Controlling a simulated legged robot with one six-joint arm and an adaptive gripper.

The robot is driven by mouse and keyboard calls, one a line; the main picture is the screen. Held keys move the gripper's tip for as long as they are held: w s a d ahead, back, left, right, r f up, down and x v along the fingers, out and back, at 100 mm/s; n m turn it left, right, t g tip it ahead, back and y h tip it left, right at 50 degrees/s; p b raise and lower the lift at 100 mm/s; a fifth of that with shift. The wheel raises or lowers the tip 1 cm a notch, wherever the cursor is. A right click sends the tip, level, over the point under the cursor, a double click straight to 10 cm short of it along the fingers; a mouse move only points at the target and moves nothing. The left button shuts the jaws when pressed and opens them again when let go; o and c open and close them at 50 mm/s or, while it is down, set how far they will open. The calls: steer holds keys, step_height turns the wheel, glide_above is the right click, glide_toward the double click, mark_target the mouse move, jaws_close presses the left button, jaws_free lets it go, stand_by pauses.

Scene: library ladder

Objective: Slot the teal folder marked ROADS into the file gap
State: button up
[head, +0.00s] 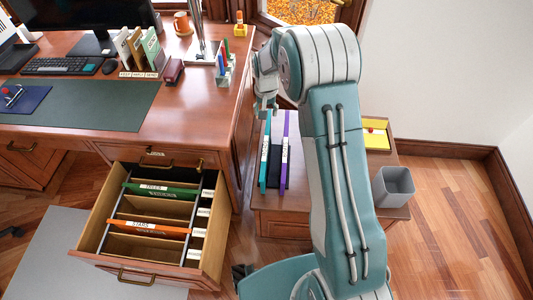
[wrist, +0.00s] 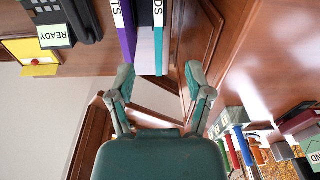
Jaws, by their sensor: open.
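The teal folder (head: 265,160) stands upright on a low cabinet, left of a purple folder (head: 286,155). In the wrist view the teal folder (wrist: 158,45) shows a white label ending in "DS"; the purple folder's (wrist: 124,30) label ends in "TS". My gripper (head: 265,106) is over the back of the cabinet near the teal folder's far end. In the wrist view my gripper (wrist: 160,76) is open, with the teal folder's edge lined up between the fingers, not gripped. The open drawer (head: 95,225) holds a green folder (head: 160,190) and an orange folder (head: 150,227), with open space between them.
A dark block sits between the two standing folders. A yellow tray (head: 376,146) and a grey bin (head: 393,186) are right of my arm. The desk (head: 200,105) edge is close left of the gripper. Floor is clear at the right.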

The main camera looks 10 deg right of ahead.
glide_above(266, 142)
steer(key=a, duration=0.1)
step_height(266, 142, down, 10)
steer(key=shift+m+g, duration=0.3)
steer(key=shift+g, duration=0.1)
step_height(266, 142, down, 7)
steer(key=shift+w+d+r, duration=0.1)
steer(key=shift+w+d, duration=0.05)
steer(key=f, duration=0.5)
steer(key=shift+d, duration=0.35)
jaws_close()
